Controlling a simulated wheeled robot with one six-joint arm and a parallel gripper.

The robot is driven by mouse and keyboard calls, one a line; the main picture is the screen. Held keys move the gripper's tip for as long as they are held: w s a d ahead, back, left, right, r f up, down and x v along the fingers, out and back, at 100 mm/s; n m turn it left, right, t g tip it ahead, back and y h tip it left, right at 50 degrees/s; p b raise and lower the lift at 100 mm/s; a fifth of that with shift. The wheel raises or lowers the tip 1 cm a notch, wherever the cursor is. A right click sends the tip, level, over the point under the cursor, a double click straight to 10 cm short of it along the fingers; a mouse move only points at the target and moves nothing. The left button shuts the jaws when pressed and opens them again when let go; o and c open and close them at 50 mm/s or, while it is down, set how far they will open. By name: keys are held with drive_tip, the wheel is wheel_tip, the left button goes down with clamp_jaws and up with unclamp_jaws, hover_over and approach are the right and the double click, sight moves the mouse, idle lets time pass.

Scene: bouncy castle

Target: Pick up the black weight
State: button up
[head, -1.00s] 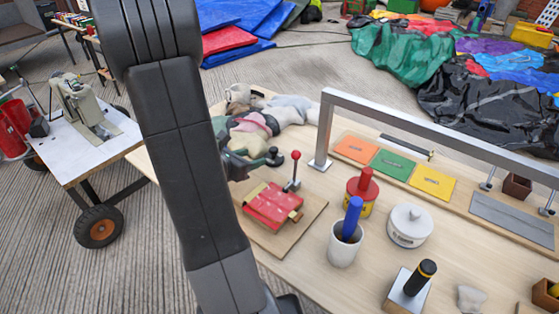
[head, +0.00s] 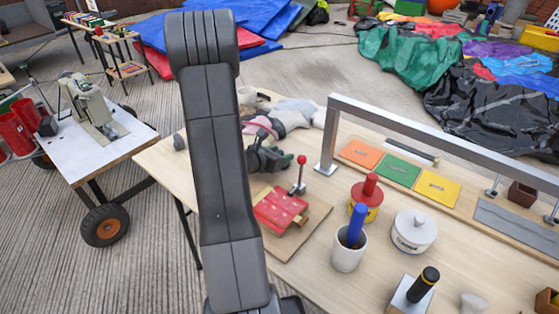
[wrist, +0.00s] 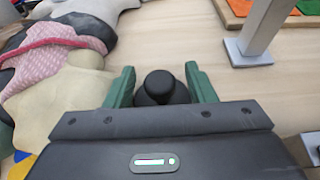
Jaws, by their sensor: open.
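The black weight (wrist: 160,87) shows in the wrist view as a dark body with a round knob on top. It stands between the two green fingers of my gripper (wrist: 159,91), with a gap visible on each side near the fingertips. My gripper is open around it. The lower part of the weight is hidden behind the gripper's dark body. In the head view my gripper (head: 268,158) is low over the wooden table, and I cannot clearly tell the weight apart from it there.
A soft heap of cloth (wrist: 60,75) lies close at left of the fingers. A metal frame post (wrist: 258,35) stands at right. A red model with a lever (head: 280,208), a white mug (head: 347,250) and a lidded white pot (head: 413,231) stand nearer on the table.

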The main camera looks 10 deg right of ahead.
clamp_jaws()
